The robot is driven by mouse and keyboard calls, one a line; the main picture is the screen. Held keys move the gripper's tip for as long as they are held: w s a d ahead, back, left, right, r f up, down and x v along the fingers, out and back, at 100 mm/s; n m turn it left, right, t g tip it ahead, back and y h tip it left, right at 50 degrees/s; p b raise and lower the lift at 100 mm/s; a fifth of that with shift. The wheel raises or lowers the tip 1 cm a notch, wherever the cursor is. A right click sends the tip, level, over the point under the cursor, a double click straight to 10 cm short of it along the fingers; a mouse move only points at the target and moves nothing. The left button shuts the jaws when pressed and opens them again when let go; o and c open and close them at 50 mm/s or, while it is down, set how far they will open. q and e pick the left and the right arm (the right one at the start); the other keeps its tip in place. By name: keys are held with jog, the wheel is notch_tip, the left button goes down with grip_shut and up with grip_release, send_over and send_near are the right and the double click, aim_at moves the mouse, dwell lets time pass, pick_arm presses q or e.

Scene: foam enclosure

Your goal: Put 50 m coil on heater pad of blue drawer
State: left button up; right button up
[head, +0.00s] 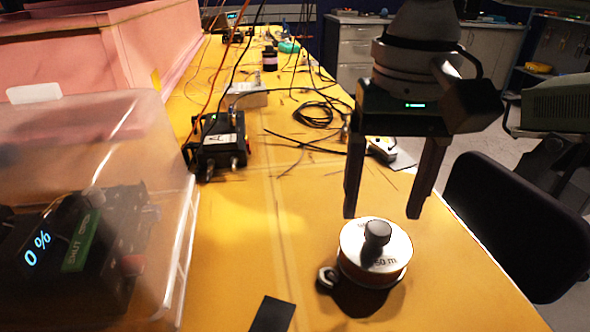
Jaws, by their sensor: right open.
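The 50 m coil (358,243) is a round spool with a white top marked "50 m", an orange-brown side and a black knob in its middle. It sits upright on the yellow table at the lower right. My right gripper (383,213) points down just above and behind the coil, its two black fingers spread apart with nothing between them. My left gripper is not in view. I see no blue drawer or heater pad in this view.
A clear plastic box (180,250) with electronics inside fills the left. A black device (217,142) with cables and a coiled black cable (310,114) lie farther back. A black strip (272,314) lies in front. A black chair (515,225) stands right of the table (240,235).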

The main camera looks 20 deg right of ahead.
aim_at(380, 227)
jog(key=f, duration=0.3)
jog(key=shift+d+f, duration=0.2)
jog(key=shift+f, duration=0.2)
grip_shut()
jog(key=shift+r, duration=0.1)
dwell(1.0)
